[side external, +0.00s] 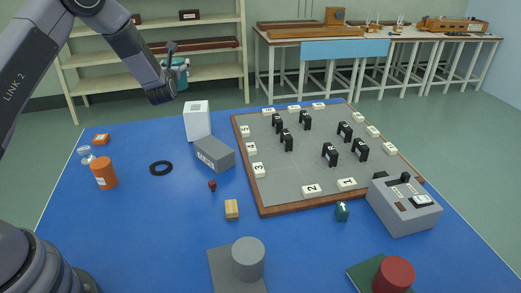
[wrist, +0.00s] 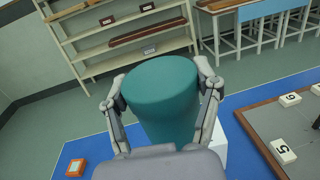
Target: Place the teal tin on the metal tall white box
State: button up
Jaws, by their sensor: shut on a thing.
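The teal tin (wrist: 163,95) is a smooth cylinder filling the middle of the wrist view. My gripper (wrist: 161,92) is shut on it, one finger on each side. In the side external view, my gripper (side external: 173,66) is raised above the back of the blue table, and the tin (side external: 181,75) shows partly behind its fingers. The tall white box (side external: 197,121) stands upright on the table, below and a little right of the gripper in that view. Part of a white surface, apparently this box (wrist: 219,147), shows behind the right finger in the wrist view.
A grey box (side external: 214,154) stands close in front of the white box. The board with black pieces (side external: 285,180) lies to the right. An orange bottle (side external: 104,172), a black ring (side external: 161,168) and an orange block (side external: 101,139) are left. Shelves (side external: 95,58) stand behind.

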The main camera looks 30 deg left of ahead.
jog(key=shift+w+a+f, duration=0.4)
jog(key=shift+w+f, duration=1)
jog(key=shift+f, duration=0.35)
jog(key=shift+w+a+f, duration=0.4)
jog(key=shift+w+f, duration=1)
jog(key=shift+f, duration=0.4)
jog(key=shift+w+a+f, duration=0.4)
jog(key=shift+w+f, duration=1)
jog(key=shift+f, duration=0.35)
jog(key=shift+f, duration=0.1)
jog(key=o, duration=1.2)
jog(key=shift+o, duration=0.2)
